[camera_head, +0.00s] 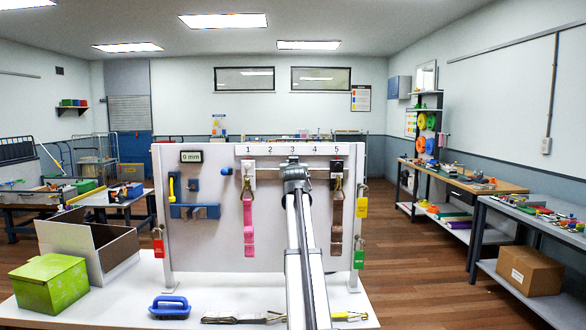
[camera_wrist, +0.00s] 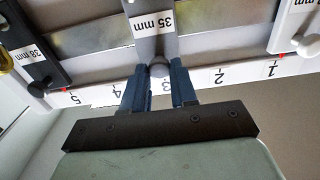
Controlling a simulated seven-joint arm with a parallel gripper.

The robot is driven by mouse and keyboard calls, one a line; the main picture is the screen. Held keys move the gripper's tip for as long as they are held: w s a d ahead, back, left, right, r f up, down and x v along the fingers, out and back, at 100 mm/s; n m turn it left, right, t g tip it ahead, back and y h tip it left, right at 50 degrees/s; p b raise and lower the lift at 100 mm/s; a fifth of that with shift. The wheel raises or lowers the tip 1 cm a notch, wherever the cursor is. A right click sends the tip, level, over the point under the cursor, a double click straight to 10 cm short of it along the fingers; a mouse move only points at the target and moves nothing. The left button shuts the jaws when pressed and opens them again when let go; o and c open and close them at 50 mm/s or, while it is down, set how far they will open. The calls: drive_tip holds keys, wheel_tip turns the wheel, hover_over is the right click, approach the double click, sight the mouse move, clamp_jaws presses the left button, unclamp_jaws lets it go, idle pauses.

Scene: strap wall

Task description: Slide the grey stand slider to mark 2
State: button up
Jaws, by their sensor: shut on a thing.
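The grey stand slider (camera_wrist: 170,48) carries a 35 mm label and shows at the top middle of the wrist view, which is upside down. My gripper (camera_wrist: 160,74) has its two blue fingers shut around the slider's round grey knob. In the head view my gripper (camera_head: 295,174) is at mark 3 and hides the slider. Mark 2 (camera_wrist: 220,75) is on the white number strip, to the right of my gripper in the wrist view and to its left in the head view.
A slider (camera_wrist: 304,44) stands at mark 1, with a pink strap (camera_head: 248,215) below it. A black slider (camera_wrist: 38,62) labelled 38 mm stands at mark 5, with a brownish strap (camera_head: 337,225). The strip between marks 1 and 3 looks clear.

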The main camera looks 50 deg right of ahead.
clamp_jaws()
drive_tip(key=w+a, duration=0.6)
idle(0.3)
drive_tip(key=o, duration=0.9)
unclamp_jaws()
drive_tip(key=v, duration=1.4)
